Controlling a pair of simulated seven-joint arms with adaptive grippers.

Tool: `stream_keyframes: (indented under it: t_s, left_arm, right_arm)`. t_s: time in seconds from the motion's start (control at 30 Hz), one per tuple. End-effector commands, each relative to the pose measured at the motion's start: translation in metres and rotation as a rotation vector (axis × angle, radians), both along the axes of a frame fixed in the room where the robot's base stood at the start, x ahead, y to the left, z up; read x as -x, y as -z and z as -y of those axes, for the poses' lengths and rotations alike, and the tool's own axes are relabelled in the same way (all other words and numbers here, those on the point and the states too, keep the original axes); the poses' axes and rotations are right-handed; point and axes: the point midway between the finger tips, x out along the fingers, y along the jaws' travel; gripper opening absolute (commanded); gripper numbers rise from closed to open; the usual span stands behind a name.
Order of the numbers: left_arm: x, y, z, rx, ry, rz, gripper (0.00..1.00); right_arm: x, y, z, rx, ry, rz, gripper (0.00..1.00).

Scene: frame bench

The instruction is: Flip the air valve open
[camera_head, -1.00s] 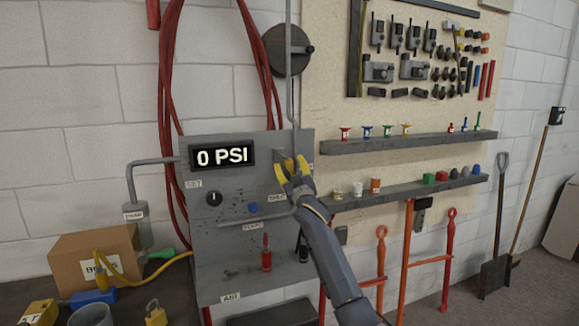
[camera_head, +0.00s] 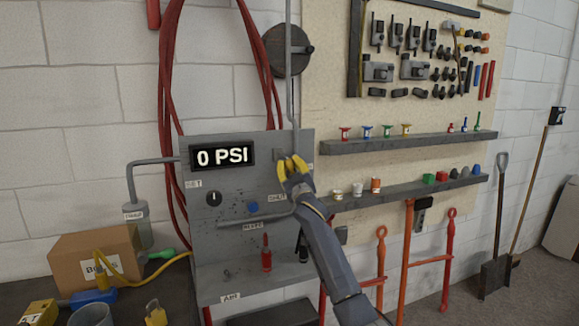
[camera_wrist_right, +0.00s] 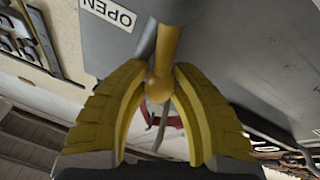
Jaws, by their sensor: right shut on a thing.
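The grey air panel (camera_head: 225,235) stands against the wall and its display (camera_head: 222,157) reads 0 PSI. My right gripper (camera_head: 293,167) is at the panel's upper right and hides most of the valve there. In the right wrist view, the yellow fingers (camera_wrist_right: 162,80) are shut around the rounded end of a yellow valve lever (camera_wrist_right: 166,48). The lever runs up from between the fingertips, beside a label (camera_wrist_right: 107,12) that reads OPEN. My left gripper is in neither view.
A round knob (camera_head: 213,198), a blue button (camera_head: 253,207) and a red-handled tool (camera_head: 266,253) are on the panel. Shelves (camera_head: 400,142) with small parts are to the right. A cardboard box (camera_head: 95,255) and a yellow hose (camera_head: 160,268) are at left.

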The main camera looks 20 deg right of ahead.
Motion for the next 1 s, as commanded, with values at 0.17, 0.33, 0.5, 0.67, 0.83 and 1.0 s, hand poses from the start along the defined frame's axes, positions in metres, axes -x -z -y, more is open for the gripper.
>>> stream_keyframes:
  t_s: [0.17, 0.33, 0.5, 0.67, 0.83, 1.0]
  left_arm:
    - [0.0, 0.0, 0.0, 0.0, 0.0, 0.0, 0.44]
    - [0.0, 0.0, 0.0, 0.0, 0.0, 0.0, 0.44]
    - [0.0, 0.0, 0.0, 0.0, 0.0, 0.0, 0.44]
    - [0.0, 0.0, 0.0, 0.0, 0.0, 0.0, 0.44]
    - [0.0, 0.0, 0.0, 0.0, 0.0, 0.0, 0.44]
    - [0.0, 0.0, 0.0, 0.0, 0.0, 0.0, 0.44]
  right_arm:
    - [0.0, 0.0, 0.0, 0.0, 0.0, 0.0, 0.0]
    - [0.0, -0.001, 0.002, -0.022, 0.0, -0.001, 0.0]
    - [-0.001, -0.004, 0.013, -0.161, 0.0, -0.012, 0.0]
    - [-0.002, -0.005, 0.026, -0.289, 0.001, -0.022, 0.0]
    - [-0.002, -0.005, 0.032, -0.355, 0.0, -0.028, 0.0]
    - [-0.003, -0.004, 0.033, -0.361, 0.002, -0.03, 0.0]
